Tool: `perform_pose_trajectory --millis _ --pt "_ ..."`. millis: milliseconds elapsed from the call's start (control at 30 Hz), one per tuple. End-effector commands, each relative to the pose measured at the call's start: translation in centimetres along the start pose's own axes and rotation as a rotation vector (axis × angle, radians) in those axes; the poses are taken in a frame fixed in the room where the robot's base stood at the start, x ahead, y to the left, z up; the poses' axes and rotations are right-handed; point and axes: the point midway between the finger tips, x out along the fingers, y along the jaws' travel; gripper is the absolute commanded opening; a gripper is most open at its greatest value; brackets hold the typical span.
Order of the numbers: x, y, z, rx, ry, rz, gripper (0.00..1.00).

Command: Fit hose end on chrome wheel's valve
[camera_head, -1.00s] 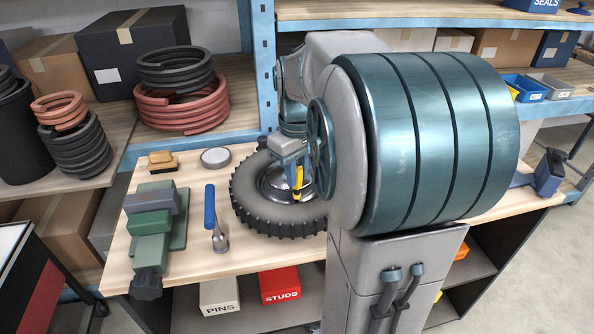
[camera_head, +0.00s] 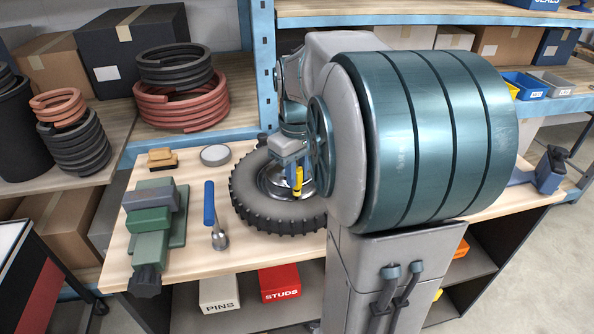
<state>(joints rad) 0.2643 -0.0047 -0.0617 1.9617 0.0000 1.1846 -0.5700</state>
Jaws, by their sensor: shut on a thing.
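The chrome wheel (camera_head: 268,183) with its black knobby tyre (camera_head: 262,215) lies flat on the wooden workbench. My gripper (camera_head: 297,182) is over the hub, pointing down, and is shut on a yellow hose end (camera_head: 298,181). The hose end's lower tip is at or just above the chrome rim; I cannot tell whether it touches. The valve cannot be made out. My own arm hides the right part of the wheel.
A green vise (camera_head: 152,222) and a blue-handled hammer (camera_head: 214,215) lie left of the wheel. A round tin (camera_head: 215,155) and a brush (camera_head: 162,158) are behind them. Blue shelf uprights (camera_head: 265,70) stand behind the bench.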

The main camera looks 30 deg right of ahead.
Motion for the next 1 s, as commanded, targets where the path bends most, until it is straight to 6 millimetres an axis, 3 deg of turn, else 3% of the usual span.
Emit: perform_pose_trajectory --millis 433,467,533,733,833,1000 --pt "0.28 0.00 -0.01 0.000 0.000 0.000 0.00" --pt "0.28 0.00 -0.01 0.000 0.000 0.000 0.26" --pt "0.28 0.00 -0.01 0.000 0.000 0.000 0.46" --pt "0.28 0.00 -0.01 0.000 0.000 0.000 0.46" --pt "0.29 0.00 0.00 0.000 0.000 0.000 0.71" --pt "0.29 0.00 0.00 0.000 0.000 0.000 0.74"
